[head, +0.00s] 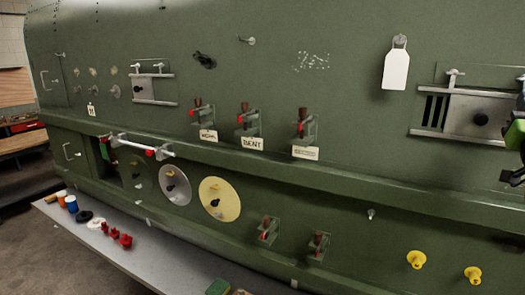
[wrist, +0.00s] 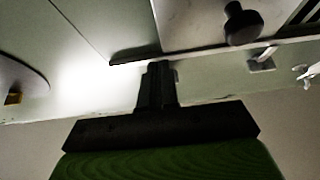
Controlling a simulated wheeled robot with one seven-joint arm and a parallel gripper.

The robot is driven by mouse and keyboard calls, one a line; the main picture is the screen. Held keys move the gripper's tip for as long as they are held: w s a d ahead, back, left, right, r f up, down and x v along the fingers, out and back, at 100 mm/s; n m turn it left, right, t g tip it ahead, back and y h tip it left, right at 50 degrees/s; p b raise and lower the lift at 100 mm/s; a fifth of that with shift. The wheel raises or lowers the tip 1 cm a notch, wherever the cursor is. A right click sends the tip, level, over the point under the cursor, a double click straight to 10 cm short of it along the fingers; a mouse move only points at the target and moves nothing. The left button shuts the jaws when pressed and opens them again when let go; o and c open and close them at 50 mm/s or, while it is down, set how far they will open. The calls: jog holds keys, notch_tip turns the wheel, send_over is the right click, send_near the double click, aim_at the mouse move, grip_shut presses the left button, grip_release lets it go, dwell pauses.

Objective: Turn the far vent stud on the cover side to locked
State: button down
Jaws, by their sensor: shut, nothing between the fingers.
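The right vent has a grey sliding cover plate (head: 490,118) with a black knob (head: 480,118). Dark slats show at its left. A T-shaped stud (head: 452,76) stands above the slats, and another (head: 522,78) above the cover side at the picture edge. In the wrist view, which looks upside down, the plate (wrist: 195,18), its knob (wrist: 243,22) and one stud (wrist: 262,62) show. My gripper (wrist: 158,70) is shut and empty, its tips by the plate's edge. It hides what lies behind them; I cannot tell if it touches a stud. The left vent (head: 153,88) has two studs above it.
A white tag (head: 397,70) hangs left of the right vent. Several red-handled latches (head: 305,127) and two yellow knobs (head: 416,259) stick out of the green skin. A grey bench (head: 160,258) with small parts runs below. A round disc (wrist: 18,80) is at left in the wrist view.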

jog(key=shift+s+a+r, duration=0.1)
jog(key=shift+s+r, duration=0.05)
jog(key=shift+r, duration=0.25)
jog(key=shift+a+b, duration=0.2)
jog(key=shift+b, duration=1.25)
jog(key=shift+f, duration=0.1)
jog(key=s+a+b, duration=0.1)
jog(key=s+b, duration=0.2)
jog(key=s+a+b, duration=0.1)
jog(key=b, duration=0.1)
jog(key=shift+s+a+f, duration=0.35)
jog(key=shift+s+f, duration=0.05)
dwell(0.3)
